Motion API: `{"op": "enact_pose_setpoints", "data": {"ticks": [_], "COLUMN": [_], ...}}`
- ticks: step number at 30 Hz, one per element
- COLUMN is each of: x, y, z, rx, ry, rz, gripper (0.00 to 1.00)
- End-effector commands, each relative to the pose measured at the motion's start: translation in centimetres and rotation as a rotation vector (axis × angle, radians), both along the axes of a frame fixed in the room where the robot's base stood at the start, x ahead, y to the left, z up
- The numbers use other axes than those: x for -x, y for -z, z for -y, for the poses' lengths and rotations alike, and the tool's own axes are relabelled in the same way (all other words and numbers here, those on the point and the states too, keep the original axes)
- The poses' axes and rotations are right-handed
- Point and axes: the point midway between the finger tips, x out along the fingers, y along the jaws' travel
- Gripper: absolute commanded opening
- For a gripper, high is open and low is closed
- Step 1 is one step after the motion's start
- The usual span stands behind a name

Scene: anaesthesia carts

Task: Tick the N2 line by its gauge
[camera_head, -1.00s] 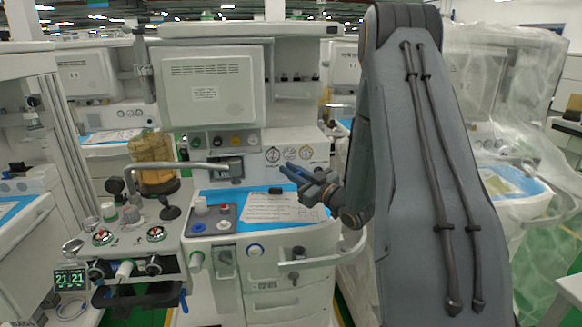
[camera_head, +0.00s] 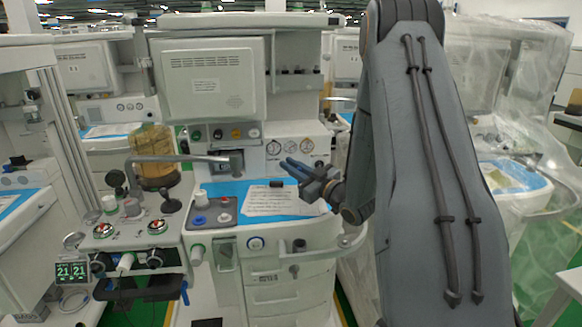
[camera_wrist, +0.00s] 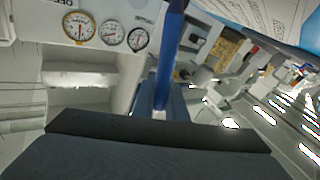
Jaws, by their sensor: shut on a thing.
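The printed sheet (camera_head: 287,203) lies on the blue-topped work surface of the middle cart. Its lines are too small to read, so I cannot pick out N2. Three round gauges sit on the panel above: a yellow-rimmed one (camera_wrist: 79,28), a pale-rimmed one (camera_wrist: 112,33) and a dark-rimmed one (camera_wrist: 137,39). Their names are not readable. My gripper (camera_head: 302,171) hangs above the sheet's right part, below the gauges. In the wrist view my gripper (camera_wrist: 165,100) is shut on a slim blue pen-like stick (camera_wrist: 172,45). The sheet also shows at that view's upper right (camera_wrist: 262,15).
A grey bent bar (camera_head: 175,160) spans the cart's left side, near an amber canister (camera_head: 152,142). A grey panel with knobs (camera_head: 212,211) is left of the sheet. A plastic-wrapped cart stands at right.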

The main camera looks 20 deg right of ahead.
Motion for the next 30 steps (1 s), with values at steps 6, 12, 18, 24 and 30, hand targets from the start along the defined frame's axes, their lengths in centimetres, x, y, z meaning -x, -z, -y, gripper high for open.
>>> {"op": "enact_pose_setpoints", "data": {"ticks": [6, 12, 18, 24, 30], "x": [0.00, 0.00, 0.00, 0.00, 0.00], "y": [0.24, 0.42, 0.61, 0.78, 0.96], "z": [0.00, 0.00, 0.01, 0.00, 0.00], "rx": [0.000, 0.000, 0.000, 0.000, 0.000], "ry": [0.000, 0.000, 0.000, 0.000, 0.000], "rz": [0.000, 0.000, 0.000, 0.000, 0.000], "gripper": [0.00, 0.00, 0.00, 0.00, 0.00]}}
